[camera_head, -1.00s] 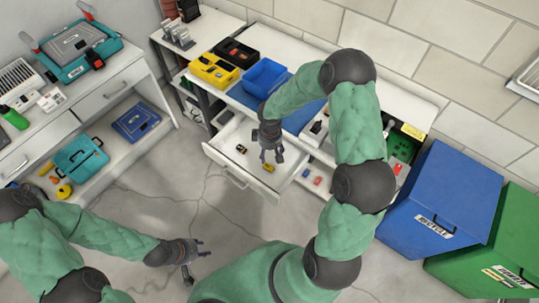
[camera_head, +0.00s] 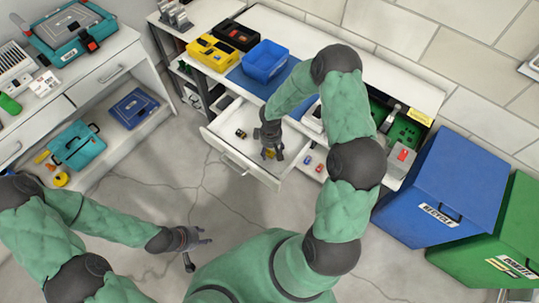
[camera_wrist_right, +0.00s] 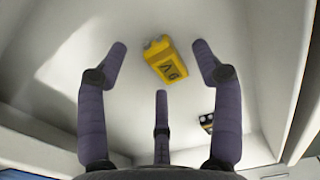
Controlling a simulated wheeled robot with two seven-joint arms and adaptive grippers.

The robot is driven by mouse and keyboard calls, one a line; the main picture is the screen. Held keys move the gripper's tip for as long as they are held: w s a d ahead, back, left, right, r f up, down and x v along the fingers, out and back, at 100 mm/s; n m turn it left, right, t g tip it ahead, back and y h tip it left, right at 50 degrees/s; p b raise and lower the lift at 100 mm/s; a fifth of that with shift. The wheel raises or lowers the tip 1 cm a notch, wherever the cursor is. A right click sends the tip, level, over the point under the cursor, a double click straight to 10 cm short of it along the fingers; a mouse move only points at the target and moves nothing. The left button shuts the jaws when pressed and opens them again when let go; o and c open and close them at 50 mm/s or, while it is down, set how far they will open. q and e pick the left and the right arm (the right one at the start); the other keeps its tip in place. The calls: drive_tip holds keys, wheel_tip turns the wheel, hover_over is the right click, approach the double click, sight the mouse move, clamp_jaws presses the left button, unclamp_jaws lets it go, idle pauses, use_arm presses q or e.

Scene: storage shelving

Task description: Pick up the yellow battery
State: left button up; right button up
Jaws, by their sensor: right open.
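The yellow battery (camera_wrist_right: 166,62), a small block marked 9V, lies in the open white drawer (camera_head: 225,150). In the right wrist view it is ahead of my right gripper (camera_wrist_right: 158,58), between the spread fingers and apart from them. My right gripper (camera_head: 272,150) is over the drawer in the head view and hides part of the battery there, with a little yellow (camera_head: 268,154) showing. It is open and empty. My left gripper (camera_head: 190,240) is low at the left, above the floor, its fingers apart and away from the drawer.
A dark battery (camera_head: 240,133) lies in the same drawer; it also shows in the right wrist view (camera_wrist_right: 206,122). The drawer walls stand close around the right gripper. Red and blue items (camera_head: 308,160) lie in the compartment to the right. A blue bin (camera_head: 265,62) sits on the worktop.

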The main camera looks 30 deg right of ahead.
drive_tip(key=shift+f, duration=0.3)
drive_tip(key=c, duration=1.2)
drive_tip(key=shift+r, duration=0.15)
